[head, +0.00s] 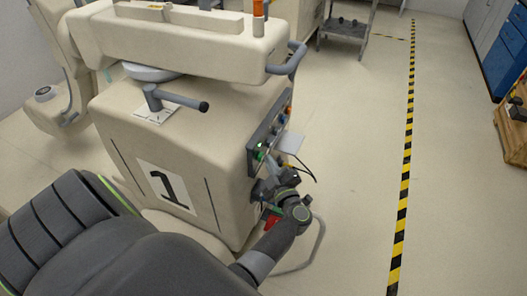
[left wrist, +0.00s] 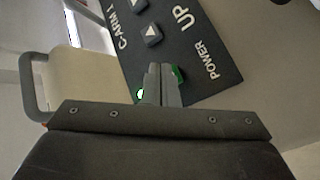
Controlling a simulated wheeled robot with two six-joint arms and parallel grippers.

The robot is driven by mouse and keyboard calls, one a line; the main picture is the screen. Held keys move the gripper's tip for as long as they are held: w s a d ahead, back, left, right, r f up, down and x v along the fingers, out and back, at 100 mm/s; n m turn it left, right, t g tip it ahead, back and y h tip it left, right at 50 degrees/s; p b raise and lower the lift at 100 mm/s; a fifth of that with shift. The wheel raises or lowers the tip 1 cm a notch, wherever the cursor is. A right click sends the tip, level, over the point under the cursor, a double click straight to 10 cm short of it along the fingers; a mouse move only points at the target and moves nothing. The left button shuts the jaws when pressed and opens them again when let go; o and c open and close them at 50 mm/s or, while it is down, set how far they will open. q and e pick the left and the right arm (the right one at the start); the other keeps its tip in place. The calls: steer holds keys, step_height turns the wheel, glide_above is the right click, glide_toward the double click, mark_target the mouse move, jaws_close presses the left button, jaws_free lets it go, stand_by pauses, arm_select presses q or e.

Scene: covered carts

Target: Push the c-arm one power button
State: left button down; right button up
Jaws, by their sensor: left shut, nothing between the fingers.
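The c-arm one (head: 190,150) is a cream cart with a black 1 on its front. Its dark control panel (head: 266,142) is on the right side, with a green spot near the lower front end. In the left wrist view the panel (left wrist: 215,55) reads C-ARM 1, UP and POWER. The green power button (left wrist: 178,74) shows beside the right fingertip, partly hidden by the finger. My left gripper (left wrist: 160,68) is shut and empty, its tips over the panel by the button. I cannot tell whether they touch it. My right gripper is not in view.
A grey handle (head: 180,100) sticks out from the cart's top. Two arrow buttons (left wrist: 153,36) are on the panel. A small green light (left wrist: 140,94) shows left of the fingers. Open floor (head: 355,150) lies right of the cart, up to a yellow-black striped line (head: 404,185).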

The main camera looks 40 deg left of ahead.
arm_select(q)
steer(key=shift+w+d, duration=0.1)
steer(key=shift+d, duration=0.3)
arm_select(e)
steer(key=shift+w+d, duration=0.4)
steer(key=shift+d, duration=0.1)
